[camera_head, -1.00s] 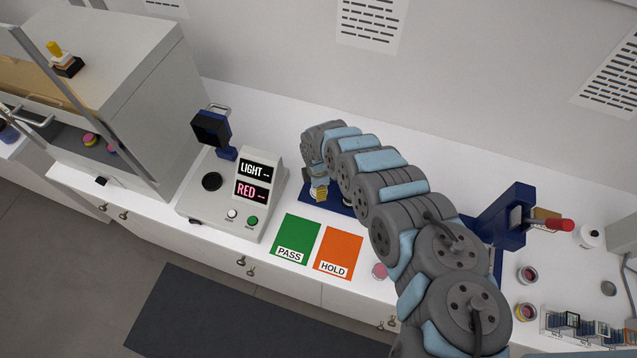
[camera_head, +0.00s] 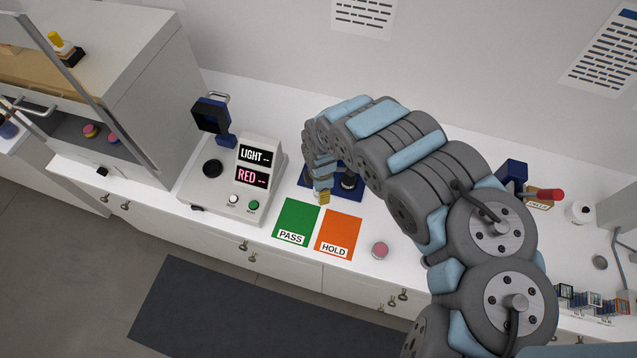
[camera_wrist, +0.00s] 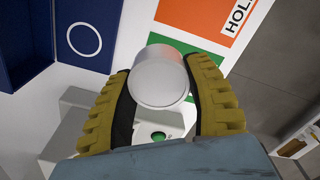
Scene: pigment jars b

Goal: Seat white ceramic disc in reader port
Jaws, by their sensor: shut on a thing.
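My gripper (camera_wrist: 160,105) is shut on the white ceramic disc (camera_wrist: 158,82), which sits between the two yellow ribbed fingers in the wrist view. In the head view my gripper (camera_head: 324,197) hangs in the air near the upper edge of the green and orange cards, right of the reader (camera_head: 222,203); the disc cannot be made out there. The reader is a pale grey box with LIGHT and RED displays. Its dark round port (camera_head: 212,168) is on the top at left and looks empty. In the wrist view, part of the reader with a green button (camera_wrist: 158,136) shows below the disc.
The green PASS card (camera_head: 297,222) and orange HOLD card (camera_head: 338,235) lie right of the reader. A blue-black lamp-like head (camera_head: 212,115) stands behind the port. A blue base (camera_head: 308,178) is under my arm. A pink-topped jar (camera_head: 380,250) stands near the front edge.

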